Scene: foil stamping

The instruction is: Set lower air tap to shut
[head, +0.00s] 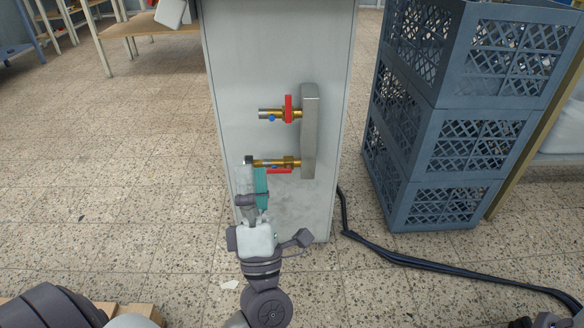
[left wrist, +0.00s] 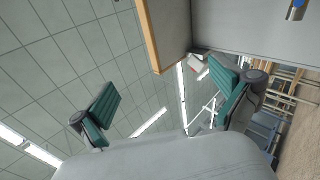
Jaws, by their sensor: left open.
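The lower air tap (head: 275,163) is a brass valve on the front of a grey cabinet. Its red lever (head: 280,171) lies level, along the pipe and just under it. My left gripper (head: 255,174) points up at the left end of this tap and partly covers that end. It looks clear of the red lever; contact with the pipe end cannot be told. In the left wrist view its two teal-padded fingers (left wrist: 166,92) are wide apart with nothing between them.
An upper tap (head: 271,114) has its red lever (head: 289,108) upright, across its pipe. Both join a grey manifold (head: 310,130) on the cabinet (head: 230,60). Stacked blue crates (head: 465,140) stand to the right. A dark hose (head: 430,262) runs over the floor. Left floor is open.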

